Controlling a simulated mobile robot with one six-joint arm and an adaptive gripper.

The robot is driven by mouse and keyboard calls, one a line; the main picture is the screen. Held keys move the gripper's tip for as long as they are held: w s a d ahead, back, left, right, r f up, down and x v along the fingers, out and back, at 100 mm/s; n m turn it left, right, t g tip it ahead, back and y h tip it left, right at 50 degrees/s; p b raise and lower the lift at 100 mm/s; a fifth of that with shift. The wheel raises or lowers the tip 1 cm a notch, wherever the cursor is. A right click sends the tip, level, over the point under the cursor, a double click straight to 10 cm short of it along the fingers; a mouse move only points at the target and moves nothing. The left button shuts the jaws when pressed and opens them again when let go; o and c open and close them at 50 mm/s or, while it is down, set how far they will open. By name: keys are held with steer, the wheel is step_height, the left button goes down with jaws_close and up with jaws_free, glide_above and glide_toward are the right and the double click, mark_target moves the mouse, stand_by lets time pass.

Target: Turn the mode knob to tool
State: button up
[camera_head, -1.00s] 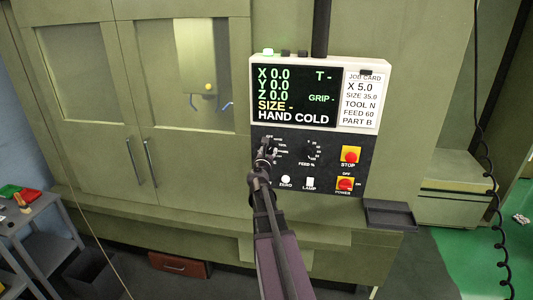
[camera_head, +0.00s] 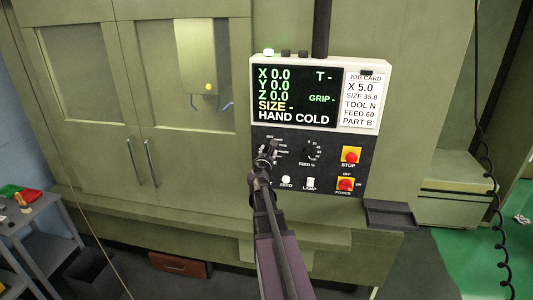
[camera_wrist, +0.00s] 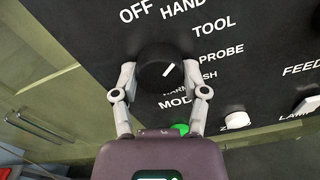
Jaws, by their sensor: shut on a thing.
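The mode knob (camera_wrist: 158,66) is a round black knob with a white pointer mark, in the wrist view. The mark slants up and to the right, towards the HAND and TOOL side of the dial. The labels OFF, HAND, TOOL (camera_wrist: 214,25), PROBE, WASH and WARM run around it. My gripper (camera_wrist: 160,75) is shut on the knob, one finger on each side. In the head view my gripper (camera_head: 266,154) covers most of the knob. The display (camera_head: 296,96) reads HAND COLD.
The feed dial (camera_head: 312,150), red stop button (camera_head: 350,155) and red power switch (camera_head: 345,184) are right of my gripper. The white ZERO button (camera_wrist: 237,120) and lamp switch (camera_wrist: 307,106) sit lower right. A small tray (camera_head: 390,215) juts out below the panel.

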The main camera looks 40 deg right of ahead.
steer(key=shift+w+d+m, duration=0.1)
steer(key=shift+m, duration=1.5)
steer(key=o, duration=1.2)
steer(key=shift+c, duration=0.2)
steer(key=v, duration=1.2)
